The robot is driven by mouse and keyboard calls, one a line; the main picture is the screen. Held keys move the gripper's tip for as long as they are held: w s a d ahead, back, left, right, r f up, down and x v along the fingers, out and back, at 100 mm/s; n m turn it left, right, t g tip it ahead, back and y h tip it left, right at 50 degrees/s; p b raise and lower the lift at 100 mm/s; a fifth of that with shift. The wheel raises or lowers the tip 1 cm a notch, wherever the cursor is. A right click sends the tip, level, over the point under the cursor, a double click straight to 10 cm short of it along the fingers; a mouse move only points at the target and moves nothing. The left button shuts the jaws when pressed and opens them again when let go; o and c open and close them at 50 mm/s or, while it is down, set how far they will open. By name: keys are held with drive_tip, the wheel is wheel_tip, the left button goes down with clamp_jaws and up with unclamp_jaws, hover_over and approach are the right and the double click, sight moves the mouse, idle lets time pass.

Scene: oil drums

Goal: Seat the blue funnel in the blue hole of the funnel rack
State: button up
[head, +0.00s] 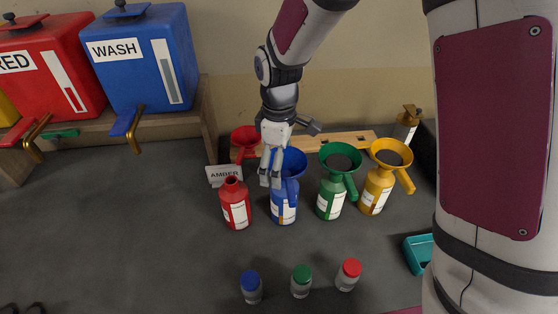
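The blue funnel (294,160) sits in the mouth of a blue bottle (284,207), its handle toward the front. My gripper (270,182) points down at the left edge of the blue funnel and overlaps it in the picture. Its fingers look close together; I cannot tell whether they touch the funnel or how far they are open. The funnel rack (337,141) is a low wooden board at the back, behind the bottles. A red funnel (245,137) is at its left end. The blue hole is not clearly visible; my arm and the funnels cover part of the rack.
A red bottle (236,208) stands left, by the AMBER sign (223,174). Green (341,157) and yellow (391,153) funnels sit in their bottles at right. Several capped jars (302,282) stand in front. Red and blue (147,60) drums sit on a left shelf. The left counter is clear.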

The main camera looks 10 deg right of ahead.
drive_tip(key=c, duration=1.2)
drive_tip(key=shift+r, duration=0.85)
drive_tip(key=shift+r+p, duration=0.75)
drive_tip(key=shift+r, duration=1.4)
drive_tip(key=shift+w, duration=0.1)
drive_tip(key=w+d+f+b, duration=0.2)
drive_tip(key=w+f+b, duration=0.2)
drive_tip(key=w, duration=0.7)
drive_tip(key=w+d+f+b, duration=0.2)
drive_tip(key=w+f+b, duration=0.25)
drive_tip(key=w, duration=0.75)
drive_tip(key=shift+s+f, duration=0.1)
drive_tip(key=shift+f, duration=1.8)
